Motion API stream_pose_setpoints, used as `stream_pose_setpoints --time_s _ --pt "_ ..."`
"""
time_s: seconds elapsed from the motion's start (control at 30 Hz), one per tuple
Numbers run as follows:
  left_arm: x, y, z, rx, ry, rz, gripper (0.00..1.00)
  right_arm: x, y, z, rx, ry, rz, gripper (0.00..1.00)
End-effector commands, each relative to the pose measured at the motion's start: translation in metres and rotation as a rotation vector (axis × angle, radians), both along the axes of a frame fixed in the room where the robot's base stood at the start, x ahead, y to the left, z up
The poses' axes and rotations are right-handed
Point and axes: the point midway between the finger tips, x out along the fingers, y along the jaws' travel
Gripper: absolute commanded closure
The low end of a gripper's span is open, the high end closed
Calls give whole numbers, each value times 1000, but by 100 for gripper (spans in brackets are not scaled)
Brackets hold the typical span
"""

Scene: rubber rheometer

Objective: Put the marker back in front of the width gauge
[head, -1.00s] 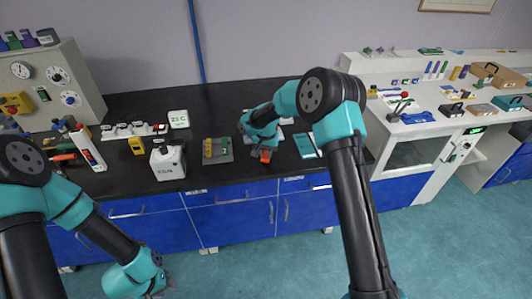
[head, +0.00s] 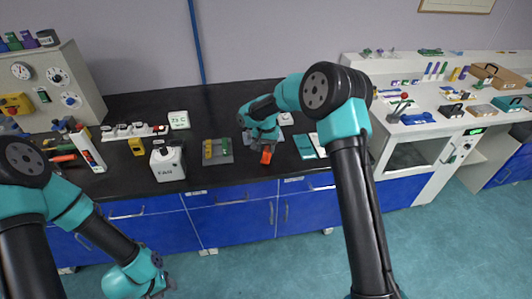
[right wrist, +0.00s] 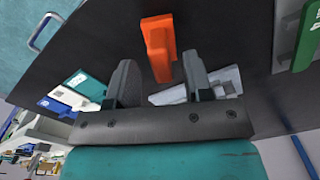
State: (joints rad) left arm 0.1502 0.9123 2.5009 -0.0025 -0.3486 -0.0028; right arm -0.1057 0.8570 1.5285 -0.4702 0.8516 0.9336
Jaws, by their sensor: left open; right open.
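An orange piece (head: 266,155), possibly the marker, stands near the front edge of the black bench. In the right wrist view the orange piece (right wrist: 158,48) has a wider end and lies ahead of the two fingers. My right gripper (head: 260,141) is open and points down just behind it; the jaws (right wrist: 160,70) hold nothing. A light grey flat device (right wrist: 222,80), possibly the width gauge, is partly hidden behind the right finger. My left gripper (head: 156,291) is open, low in front of the cabinets, away from the bench.
A grey tray (head: 218,160) with yellow and green blocks is left of the orange piece. A teal booklet (head: 304,146) lies to its right. The bench's front edge is close.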

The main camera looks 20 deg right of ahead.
Motion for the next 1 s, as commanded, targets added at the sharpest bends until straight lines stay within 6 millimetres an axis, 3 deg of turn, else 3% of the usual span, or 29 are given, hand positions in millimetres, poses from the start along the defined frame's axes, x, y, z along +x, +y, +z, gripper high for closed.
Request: stream_pose_setpoints --time_s 0.2,0.43,1.0 --pt "0 0 0 0 0 0 57 1 0 44 0 -2 -2 53" --pt "0 0 0 0 0 0 57 0 0 76 0 -1 -1 53" --pt "0 0 0 0 0 0 57 0 0 84 0 0 -1 53"
